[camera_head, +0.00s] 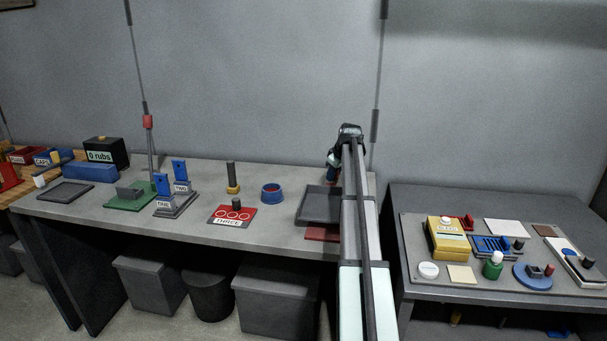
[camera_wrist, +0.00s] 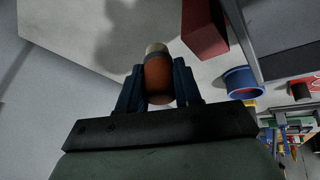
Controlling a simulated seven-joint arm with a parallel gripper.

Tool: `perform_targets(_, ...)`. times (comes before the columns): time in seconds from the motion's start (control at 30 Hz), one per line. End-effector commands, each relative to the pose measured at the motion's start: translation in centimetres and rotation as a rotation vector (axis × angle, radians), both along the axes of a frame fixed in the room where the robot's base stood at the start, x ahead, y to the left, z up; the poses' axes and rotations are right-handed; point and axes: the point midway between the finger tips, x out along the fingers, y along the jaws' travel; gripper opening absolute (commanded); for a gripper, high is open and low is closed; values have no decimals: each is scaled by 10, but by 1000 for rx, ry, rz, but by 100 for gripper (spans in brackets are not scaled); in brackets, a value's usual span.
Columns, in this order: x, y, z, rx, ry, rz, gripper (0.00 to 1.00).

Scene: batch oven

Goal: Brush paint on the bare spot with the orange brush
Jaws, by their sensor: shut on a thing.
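The orange brush (camera_wrist: 158,78) is between the blue fingers of my gripper (camera_wrist: 160,88) in the wrist view. Its handle is orange and its end is pale tan, pointing away from the palm. My gripper is shut on it. In the head view my gripper (camera_head: 333,168) is at the right end of the long grey table, mostly hidden behind my arm, and the brush cannot be made out there. A pale surface with a dark shadow lies beyond the brush tip in the wrist view. I cannot make out the bare spot, nor whether the tip touches anything.
A dark tray (camera_head: 318,205) and a red plate (camera_head: 321,234) lie by my arm. A blue ring-shaped dish (camera_head: 271,194), a red THREE plate (camera_head: 233,215) and blue upright holders (camera_head: 180,172) stand farther left. A black "0 rubs" box (camera_head: 107,152) stands far left. A crowded panel (camera_head: 420,226) is right.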

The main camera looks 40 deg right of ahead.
Motion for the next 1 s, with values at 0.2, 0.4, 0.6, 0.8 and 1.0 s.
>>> perform_targets(0.2,-52,-75,-4,-14,-7,-33,3)
perform_targets(0.4,-104,-136,-8,-29,-12,-60,3)
perform_targets(0.6,-161,-192,-11,-43,-16,-84,3)
perform_targets(0.8,-223,-242,-13,-57,-21,-108,3)
perform_targets(1.0,-288,-287,-15,-70,-25,-127,3)
